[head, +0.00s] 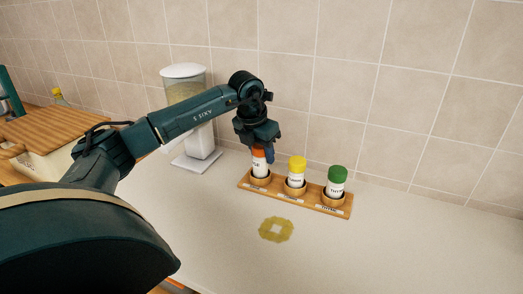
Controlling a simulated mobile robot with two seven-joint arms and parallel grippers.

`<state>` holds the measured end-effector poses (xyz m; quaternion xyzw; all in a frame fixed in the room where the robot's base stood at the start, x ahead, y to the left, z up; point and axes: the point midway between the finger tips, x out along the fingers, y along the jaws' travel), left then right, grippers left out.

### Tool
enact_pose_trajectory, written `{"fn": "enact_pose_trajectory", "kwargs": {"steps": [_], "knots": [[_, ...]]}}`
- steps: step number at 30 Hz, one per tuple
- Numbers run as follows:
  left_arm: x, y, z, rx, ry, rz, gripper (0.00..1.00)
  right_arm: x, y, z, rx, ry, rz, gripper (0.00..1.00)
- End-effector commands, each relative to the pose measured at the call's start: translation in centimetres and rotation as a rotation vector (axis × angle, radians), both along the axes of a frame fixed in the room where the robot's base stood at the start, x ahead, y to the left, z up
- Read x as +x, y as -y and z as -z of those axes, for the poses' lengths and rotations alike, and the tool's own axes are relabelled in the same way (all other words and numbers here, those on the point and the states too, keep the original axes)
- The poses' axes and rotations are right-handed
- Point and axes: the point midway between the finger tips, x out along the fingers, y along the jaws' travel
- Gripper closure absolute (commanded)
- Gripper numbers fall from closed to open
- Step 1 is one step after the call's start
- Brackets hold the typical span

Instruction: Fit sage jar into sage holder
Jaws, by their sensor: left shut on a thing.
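My left gripper (262,148) points down at the left end of a wooden spice rack (310,202). It is shut on a white jar with an orange-red cap (259,166). The jar is upright, and its lower end is at the left round holder (260,180) of the rack. I cannot tell whether it rests on the holder's bottom. A yellow-capped jar (297,173) stands in the middle holder and a green-capped jar (336,183) in the right one. The labels are too small to read, so I cannot tell by name which is sage. My right gripper is out of view.
A dispenser with a white lid (184,72) stands behind my left forearm, near the tiled wall. A box with a wooden lid (45,132) is at the left. The counter (420,245) is clear at the right.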

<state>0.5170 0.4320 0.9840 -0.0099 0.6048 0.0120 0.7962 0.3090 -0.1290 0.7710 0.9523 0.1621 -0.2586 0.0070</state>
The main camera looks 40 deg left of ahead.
Motion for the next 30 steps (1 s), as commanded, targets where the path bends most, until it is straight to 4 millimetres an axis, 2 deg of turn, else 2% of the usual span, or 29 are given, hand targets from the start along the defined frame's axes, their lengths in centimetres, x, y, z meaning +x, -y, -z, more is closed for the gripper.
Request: {"fn": "enact_pose_trajectory", "kwargs": {"steps": [21,22,30], "knots": [[0.0,0.0,1.9,0.0,-0.001,0.0,0.85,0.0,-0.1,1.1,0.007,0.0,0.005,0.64],[0.0,0.0,1.8,0.0,0.0,0.0,0.58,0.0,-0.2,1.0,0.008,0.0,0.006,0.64],[0.0,0.0,1.7,0.0,0.0,0.0,0.36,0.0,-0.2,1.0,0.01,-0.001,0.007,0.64]]}}
